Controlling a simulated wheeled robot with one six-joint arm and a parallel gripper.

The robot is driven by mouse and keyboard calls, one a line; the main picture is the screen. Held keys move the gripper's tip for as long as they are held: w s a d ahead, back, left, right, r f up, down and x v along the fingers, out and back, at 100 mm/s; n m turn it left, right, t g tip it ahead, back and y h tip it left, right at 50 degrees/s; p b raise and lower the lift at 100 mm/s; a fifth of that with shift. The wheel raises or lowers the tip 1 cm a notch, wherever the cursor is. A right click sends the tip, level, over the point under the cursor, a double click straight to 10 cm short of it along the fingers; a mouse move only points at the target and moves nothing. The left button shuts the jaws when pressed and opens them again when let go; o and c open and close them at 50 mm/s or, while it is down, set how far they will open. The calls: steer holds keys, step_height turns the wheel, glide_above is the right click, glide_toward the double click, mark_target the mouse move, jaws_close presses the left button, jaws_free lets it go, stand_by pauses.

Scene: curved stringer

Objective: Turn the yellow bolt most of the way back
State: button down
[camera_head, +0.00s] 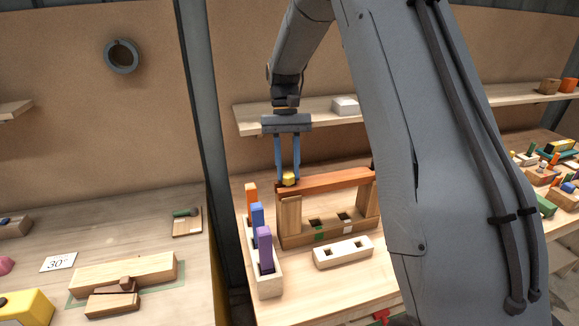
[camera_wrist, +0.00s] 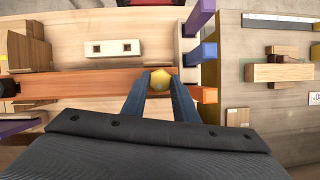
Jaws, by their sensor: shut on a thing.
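The yellow bolt (camera_head: 289,180) sits at the left end of the orange-brown beam (camera_head: 325,180), which lies across two wooden uprights. My gripper (camera_head: 287,178) points down from above, and its two blue fingers are shut on the bolt head. In the wrist view the yellow bolt (camera_wrist: 159,79) shows between the fingertips of my gripper (camera_wrist: 159,84), and the beam (camera_wrist: 95,82) runs off to the left. The bolt's shank is hidden, so its turn cannot be told.
A pale holder with orange, blue and purple pegs (camera_head: 265,250) stands just left of the frame. A white block with two holes (camera_head: 343,252) lies in front. A shelf (camera_head: 250,119) runs behind my gripper. Bare table lies at the front.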

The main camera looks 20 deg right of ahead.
steer(key=shift+a+r+n+h+p, duration=0.2)
steer(key=shift+n+h+p, duration=0.2)
steer(key=shift+n, duration=0.7)
steer(key=n+h, duration=0.1)
steer(key=n, duration=0.2)
steer(key=shift+n+h, duration=0.3)
steer(key=shift+n, duration=0.1)
steer(key=c, duration=1.3)
jaws_free()
steer(key=shift+c, duration=0.2)
steer(key=v, duration=1.2)
steer(key=s+d+f+m+t+y, duration=0.15)
steer(key=s+f+t, duration=0.35)
steer(key=s, duration=0.7)
steer(key=s+d+f+m+t, duration=0.1)
steer(key=s+f+m+t, duration=0.15)
steer(key=s+f, duration=0.7)
step_height(320, 180, down, 11)
steer(key=s+g+b, duration=0.1)
steer(key=b, duration=1)
steer(key=shift+s+a+b, duration=0.2)
steer(key=shift+a+b, duration=0.05)
steer(key=shift+b, duration=0.15)
